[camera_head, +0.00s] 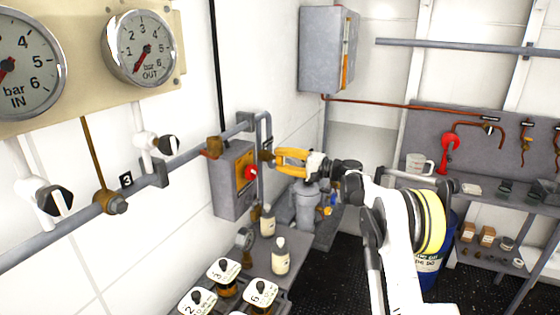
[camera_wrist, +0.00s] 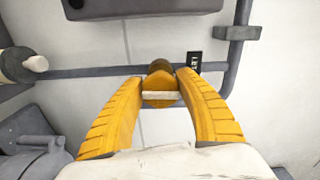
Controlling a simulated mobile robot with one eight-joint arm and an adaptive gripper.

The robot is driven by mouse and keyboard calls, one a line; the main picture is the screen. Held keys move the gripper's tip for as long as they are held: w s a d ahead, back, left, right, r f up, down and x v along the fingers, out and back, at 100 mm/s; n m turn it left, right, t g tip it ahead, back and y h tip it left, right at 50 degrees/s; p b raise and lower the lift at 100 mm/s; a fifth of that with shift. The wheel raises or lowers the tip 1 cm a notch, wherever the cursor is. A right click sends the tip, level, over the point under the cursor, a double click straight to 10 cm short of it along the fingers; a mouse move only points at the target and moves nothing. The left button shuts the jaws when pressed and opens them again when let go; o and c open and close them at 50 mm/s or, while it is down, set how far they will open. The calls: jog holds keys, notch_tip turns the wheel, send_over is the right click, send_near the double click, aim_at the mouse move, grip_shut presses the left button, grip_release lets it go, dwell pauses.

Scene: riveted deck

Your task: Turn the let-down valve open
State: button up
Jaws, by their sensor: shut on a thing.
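The let-down valve (camera_wrist: 161,96) sits on a grey pipe in the wrist view, with a brass body and a pale bar across its front. A black label, partly hidden and starting "LET", is just right of it. My gripper (camera_wrist: 160,82) has its two yellow fingers on either side of the valve, shut on it. In the head view my gripper (camera_head: 278,160) reaches from the right to the pipe by the wall. There the valve is small and mostly hidden by the fingers, so its handle angle is hard to tell.
A grey box with a red knob (camera_head: 234,180) is close left of my gripper. The IN gauge (camera_head: 22,65) and OUT gauge (camera_head: 140,48) are at upper left. Bottles (camera_head: 280,257) stand below. A grey cabinet (camera_head: 326,50) hangs above; a shelf unit is right.

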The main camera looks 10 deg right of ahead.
jog(key=shift+n, duration=0.4)
jog(key=o, duration=1.2)
jog(key=v, duration=1.2)
jog(key=shift+a, duration=0.1)
